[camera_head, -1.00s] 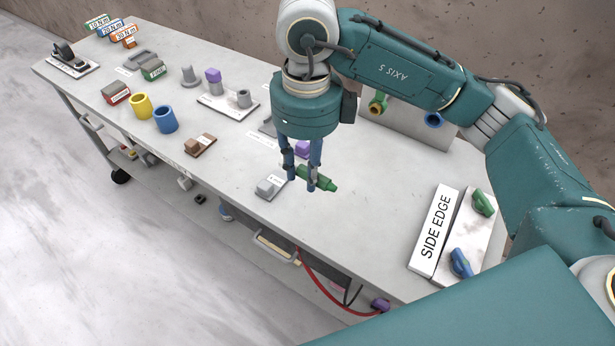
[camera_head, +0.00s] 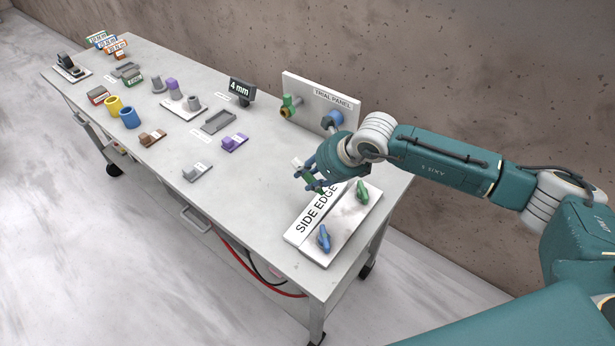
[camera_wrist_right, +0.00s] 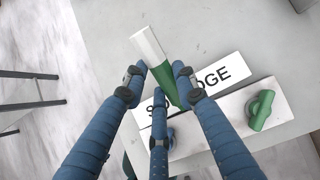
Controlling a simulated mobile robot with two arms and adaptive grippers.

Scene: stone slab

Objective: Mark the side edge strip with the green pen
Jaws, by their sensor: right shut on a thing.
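The side edge strip (camera_head: 302,229) is a white plate lettered SIDE EDGE near the table's right end. My right gripper (camera_head: 312,183) is over the strip's far end, shut on the green pen (camera_head: 308,173). In the right wrist view the pen (camera_wrist_right: 163,72) sits between the blue fingers (camera_wrist_right: 158,88), tilted, its white end up and its green end toward the strip (camera_wrist_right: 226,75). I cannot tell whether the tip touches the strip. The gripper hides part of the lettering. My left gripper is not in view.
Beside the strip lies a pale slab (camera_head: 348,229) with a green knob (camera_head: 362,192) and a blue knob (camera_head: 323,238). The trial panel (camera_head: 310,92) stands behind. A purple piece (camera_head: 235,142) and a grey piece (camera_head: 196,171) lie left. The table's middle front is clear.

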